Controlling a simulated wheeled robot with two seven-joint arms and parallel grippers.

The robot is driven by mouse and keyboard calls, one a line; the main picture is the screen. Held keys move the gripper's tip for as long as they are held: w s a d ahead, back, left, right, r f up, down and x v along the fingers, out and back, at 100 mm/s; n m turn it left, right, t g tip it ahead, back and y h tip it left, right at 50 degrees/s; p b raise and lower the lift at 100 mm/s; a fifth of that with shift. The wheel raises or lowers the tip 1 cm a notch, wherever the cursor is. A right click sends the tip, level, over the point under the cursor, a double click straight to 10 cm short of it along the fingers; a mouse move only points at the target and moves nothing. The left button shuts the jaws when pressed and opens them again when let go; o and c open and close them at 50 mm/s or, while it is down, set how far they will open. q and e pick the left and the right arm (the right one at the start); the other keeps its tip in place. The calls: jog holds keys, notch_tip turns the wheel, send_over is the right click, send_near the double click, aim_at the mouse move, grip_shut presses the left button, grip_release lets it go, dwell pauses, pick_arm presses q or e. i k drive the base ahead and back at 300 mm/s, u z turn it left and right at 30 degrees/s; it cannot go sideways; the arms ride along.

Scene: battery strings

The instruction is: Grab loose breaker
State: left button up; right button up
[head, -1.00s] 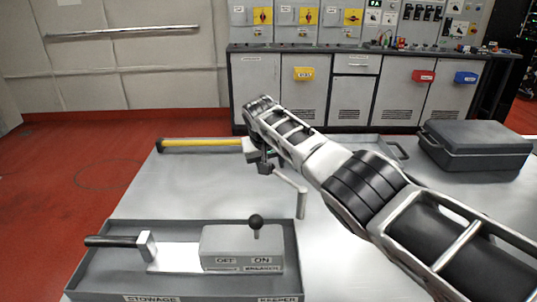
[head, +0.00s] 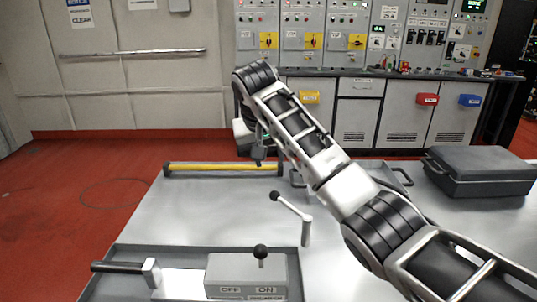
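A grey box with a black-knobbed lever and OFF and ON labels, which looks like the breaker (head: 232,272), sits in the shallow grey tray (head: 125,256) at the bottom left. A black handle (head: 117,267) on a pale bracket lies left of it. I cannot tell whether the box is fixed or loose. My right arm reaches in from the right. My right gripper (head: 258,160) points down over the table's far part, well beyond the box and not touching it. Its fingers are small and mostly hidden by the wrist. My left gripper is out of view.
A crank (head: 295,212) with a black knob stands up behind the tray. A yellow bar (head: 220,168) lies along the table's (head: 210,205) far edge. A dark case (head: 482,172) is at the right. Grey cabinets (head: 360,112) stand behind. The table's left middle is clear.

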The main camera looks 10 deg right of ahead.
aim_at(227, 277)
jog(key=k, duration=1)
